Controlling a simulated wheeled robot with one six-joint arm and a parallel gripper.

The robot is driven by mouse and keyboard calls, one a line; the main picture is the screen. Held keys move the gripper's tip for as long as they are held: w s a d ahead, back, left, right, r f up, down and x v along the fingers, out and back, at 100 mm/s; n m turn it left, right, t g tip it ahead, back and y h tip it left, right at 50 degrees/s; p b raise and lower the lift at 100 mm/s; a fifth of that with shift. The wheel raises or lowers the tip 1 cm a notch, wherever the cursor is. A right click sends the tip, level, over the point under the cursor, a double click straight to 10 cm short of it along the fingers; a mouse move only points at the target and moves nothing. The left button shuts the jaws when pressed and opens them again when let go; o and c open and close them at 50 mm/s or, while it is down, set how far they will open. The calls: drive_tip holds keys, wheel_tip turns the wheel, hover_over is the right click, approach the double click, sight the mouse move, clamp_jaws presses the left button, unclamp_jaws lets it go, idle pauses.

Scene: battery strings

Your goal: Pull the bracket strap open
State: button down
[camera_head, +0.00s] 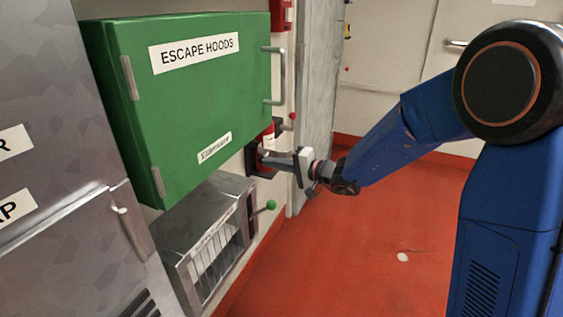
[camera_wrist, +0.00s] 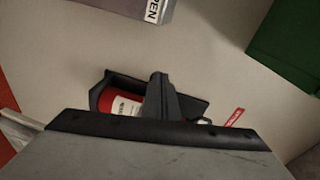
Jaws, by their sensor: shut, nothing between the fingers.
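A dark bracket (camera_wrist: 198,104) on the pale wall holds a red cylinder (camera_wrist: 106,101) with a white label, lying sideways in the wrist view. A small red tag (camera_wrist: 236,117) with lettering too small to read shows at the bracket's right end; it may belong to the strap. The strap itself is not clearly visible. My gripper (camera_wrist: 158,78) is shut and empty, its fingers in front of the bracket's middle and hiding part of it. In the head view my gripper (camera_head: 265,158) reaches left to the bracket; I cannot tell whether it touches.
A green cabinet marked ESCAPE HOODS (camera_head: 215,105) hangs left of my gripper. Below it a grey metal box (camera_head: 190,225) has a green-knobbed lever (camera_head: 269,206) sticking out. A grey cabinet (camera_head: 55,130) stands far left. The red floor (camera_head: 350,255) is mostly clear.

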drive_tip(key=shift+s+a, duration=0.25)
drive_tip(key=shift+a, duration=0.75)
drive_tip(key=shift+s+a, duration=0.25)
drive_tip(key=shift+a, duration=0.7)
